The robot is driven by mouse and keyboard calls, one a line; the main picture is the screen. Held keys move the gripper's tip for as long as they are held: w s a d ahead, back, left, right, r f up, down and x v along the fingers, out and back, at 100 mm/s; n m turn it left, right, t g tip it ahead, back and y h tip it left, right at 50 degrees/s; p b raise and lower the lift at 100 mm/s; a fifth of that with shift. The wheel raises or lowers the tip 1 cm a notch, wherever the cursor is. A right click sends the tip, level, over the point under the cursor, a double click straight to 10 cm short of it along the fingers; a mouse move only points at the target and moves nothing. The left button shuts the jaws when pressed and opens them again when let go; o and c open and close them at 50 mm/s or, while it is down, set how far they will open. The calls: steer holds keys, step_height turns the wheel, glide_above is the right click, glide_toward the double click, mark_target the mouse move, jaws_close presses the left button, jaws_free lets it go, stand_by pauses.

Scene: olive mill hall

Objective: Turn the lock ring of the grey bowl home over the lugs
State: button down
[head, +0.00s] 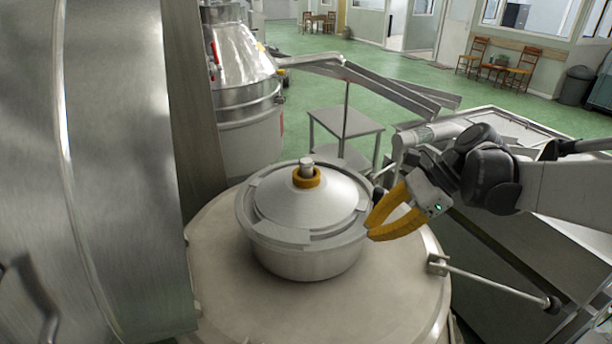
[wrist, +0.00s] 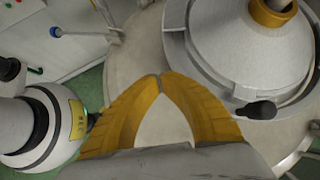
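The grey bowl (head: 306,264) stands upright on a round metal top, under a conical lid (head: 300,208) with an orange collar (head: 307,178). The flat lock ring (head: 280,236) lies around the lid at the bowl's rim; raised segments show on it, but I cannot tell how it sits on the lugs. A black-knobbed handle (wrist: 257,110) sticks out from the rim in the wrist view. My gripper (head: 371,231) is right of the bowl, its orange fingertips together and empty. In the wrist view the fingertips (wrist: 161,77) meet, with the right finger beside the handle knob.
The round metal top (head: 220,290) has free room in front of the bowl. A rod with a black knob (head: 500,285) juts from its right edge. A large steel vessel (head: 100,170) blocks the left. A small metal table (head: 345,122) stands behind.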

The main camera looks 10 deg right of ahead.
mark_target(312, 251)
steer(key=shift+w+d+r+m+y+p, duration=0.4)
steer(key=shift+w+r+m, duration=0.1)
steer(key=shift+w+r, duration=0.3)
steer(key=shift+s, duration=0.15)
steer(key=shift+a+f, duration=0.1)
steer(key=x, duration=1)
steer(key=shift+f, duration=0.1)
steer(key=a, duration=0.2)
steer(key=shift+a, duration=0.9)
steer(key=shift+a, duration=0.1)
